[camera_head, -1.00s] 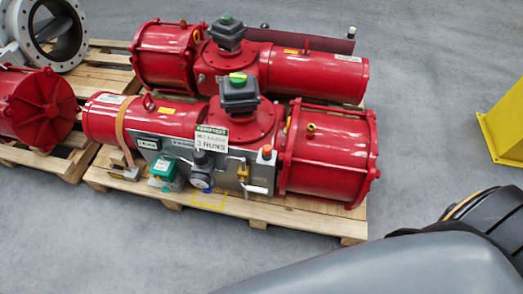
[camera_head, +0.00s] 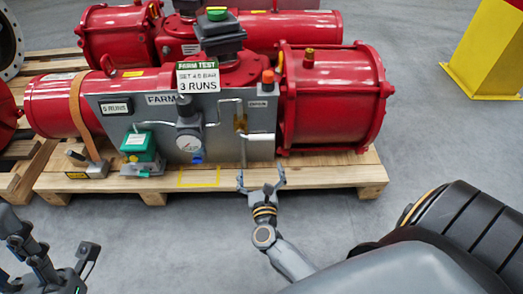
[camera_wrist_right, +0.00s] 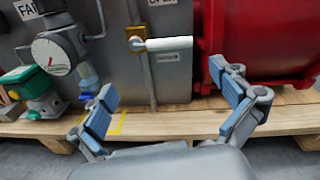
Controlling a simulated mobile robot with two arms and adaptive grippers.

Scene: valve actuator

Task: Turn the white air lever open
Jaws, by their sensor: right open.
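The white air lever (camera_head: 262,137) points sideways to the right from a brass valve (camera_head: 240,122) on the grey panel of the front red actuator. In the right wrist view the lever (camera_wrist_right: 168,44) lies level, above and beyond my fingertips. My right gripper (camera_head: 262,178) is open and empty, just in front of and below the lever. Its spread fingers show in the right wrist view (camera_wrist_right: 170,85), apart from the lever. My left gripper (camera_head: 52,250) is at the lower left, its fingers spread, empty and far from the panel.
The actuator rests on a wooden pallet (camera_head: 330,182). Left of the lever are a pressure gauge (camera_head: 188,143) and a green-topped unit (camera_head: 138,146). A red cylinder (camera_head: 335,98) stands close right of the lever. A yellow post (camera_head: 490,50) stands far right. The floor before the pallet is clear.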

